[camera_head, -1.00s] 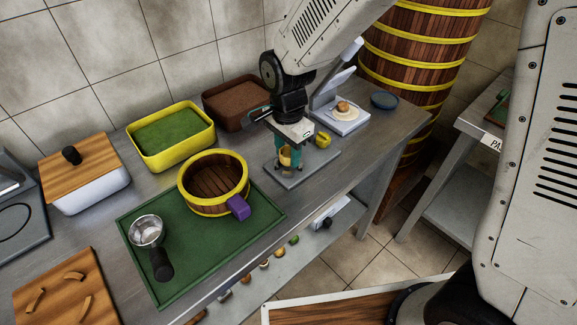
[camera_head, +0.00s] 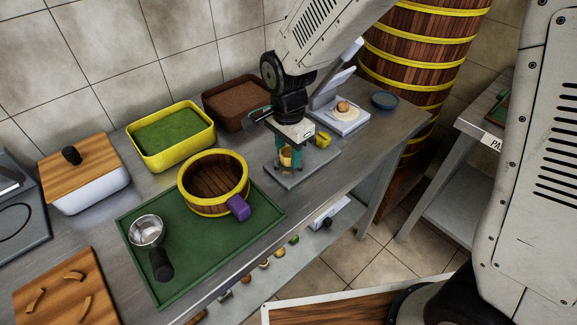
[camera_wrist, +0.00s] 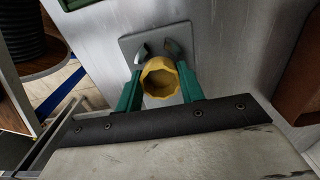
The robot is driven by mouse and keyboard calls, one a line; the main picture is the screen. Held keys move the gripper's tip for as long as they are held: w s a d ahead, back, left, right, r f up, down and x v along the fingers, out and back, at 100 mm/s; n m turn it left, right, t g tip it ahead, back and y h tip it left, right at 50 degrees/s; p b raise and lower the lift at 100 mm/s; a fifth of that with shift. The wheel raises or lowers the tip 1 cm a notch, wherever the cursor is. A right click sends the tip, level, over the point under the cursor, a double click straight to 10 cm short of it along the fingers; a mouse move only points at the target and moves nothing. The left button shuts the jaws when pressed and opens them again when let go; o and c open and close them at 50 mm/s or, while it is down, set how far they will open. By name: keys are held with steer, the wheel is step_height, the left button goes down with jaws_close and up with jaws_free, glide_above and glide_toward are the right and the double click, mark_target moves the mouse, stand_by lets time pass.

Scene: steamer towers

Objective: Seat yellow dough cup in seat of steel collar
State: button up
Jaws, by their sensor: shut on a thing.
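The yellow dough cup (camera_wrist: 161,84) is between the green fingers of my gripper (camera_wrist: 160,92) in the wrist view. Its open top faces the wrist camera and it looks hollow. In the head view the cup (camera_head: 286,158) shows between the fingers of my gripper (camera_head: 286,160), low over a flat grey plate (camera_head: 301,171). In the wrist view two curved steel pieces, likely the steel collar (camera_wrist: 173,49), stand on the plate (camera_wrist: 130,43) just beyond the cup. Most of the collar is hidden by the cup and fingers. I cannot tell whether the cup is seated in it.
A small yellow piece (camera_head: 323,140) sits just right of my gripper. A green tray (camera_head: 200,250) holds a wooden steamer ring (camera_head: 214,204) and a steel ladle (camera_head: 147,231) to the left. A yellow bin (camera_head: 172,158) and a brown bin (camera_head: 236,122) stand behind.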

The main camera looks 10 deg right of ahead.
mark_target(287, 152)
steer(key=shift+f, duration=0.5)
stand_by(0.3)
steer(key=shift+r, duration=0.2)
steer(key=shift+r, duration=0.4)
steer(key=shift+a, duration=0.1)
stand_by(0.4)
steer(key=shift+f, duration=0.6)
stand_by(0.8)
steer(key=o, duration=1.2)
steer(key=shift+r, duration=3.9)
